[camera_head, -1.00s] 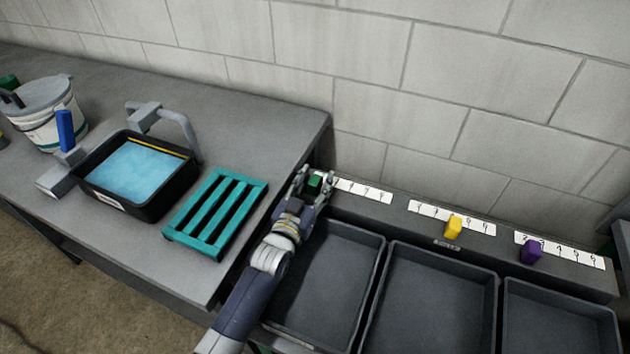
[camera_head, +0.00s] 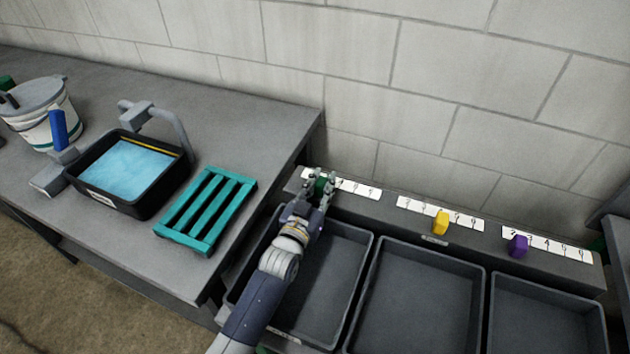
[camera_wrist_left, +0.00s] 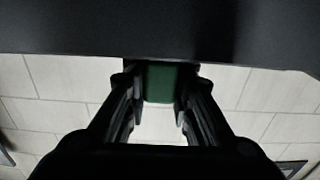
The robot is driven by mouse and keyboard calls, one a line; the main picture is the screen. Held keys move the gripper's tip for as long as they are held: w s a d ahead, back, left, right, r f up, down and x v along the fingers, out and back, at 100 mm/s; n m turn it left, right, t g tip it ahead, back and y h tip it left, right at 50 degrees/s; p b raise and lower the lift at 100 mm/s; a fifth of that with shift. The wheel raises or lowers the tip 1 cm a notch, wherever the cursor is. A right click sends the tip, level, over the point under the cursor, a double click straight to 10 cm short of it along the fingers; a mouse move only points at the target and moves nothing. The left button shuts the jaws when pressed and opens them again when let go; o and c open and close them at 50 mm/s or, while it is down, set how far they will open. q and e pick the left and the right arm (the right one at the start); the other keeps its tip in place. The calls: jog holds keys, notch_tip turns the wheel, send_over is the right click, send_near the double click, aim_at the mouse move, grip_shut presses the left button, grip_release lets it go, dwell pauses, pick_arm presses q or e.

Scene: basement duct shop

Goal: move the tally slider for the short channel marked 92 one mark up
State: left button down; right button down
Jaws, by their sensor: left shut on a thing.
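Three tally sliders sit on a dark rail behind the bins, each with a white numbered strip. My left gripper (camera_head: 319,182) is shut on the green slider (camera_head: 319,188) at the left strip (camera_head: 358,188). In the left wrist view the green slider (camera_wrist_left: 159,83) is between the two fingers. The yellow slider (camera_head: 441,222) is at the middle strip (camera_head: 466,220), and the purple slider (camera_head: 518,245) is near the left end of the right strip (camera_head: 560,248). The marking 92 cannot be read. My right gripper is not in view.
Three dark empty bins, left (camera_head: 352,232), middle (camera_head: 430,252) and right (camera_head: 545,290), stand before the rail. On the bench at left are a teal slatted rack (camera_head: 250,186), a black tray (camera_head: 140,205) with blue content and a white bucket (camera_head: 68,108). A block wall rises behind.

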pick_arm(q)
jog(key=shift+w+a, duration=0.1)
jog(key=shift+a, duration=0.05)
jog(key=c, duration=1.5)
grip_release()
jog(key=shift+a, duration=0.25)
jog(key=shift+o, duration=0.7)
jog(key=shift+w+a, duration=0.1)
jog(key=shift+d, duration=0.25)
jog(key=shift+s+a, duration=0.25)
jog(key=shift+s, duration=0.15)
jog(key=v, duration=1.1)
jog(key=shift+s, duration=0.15)
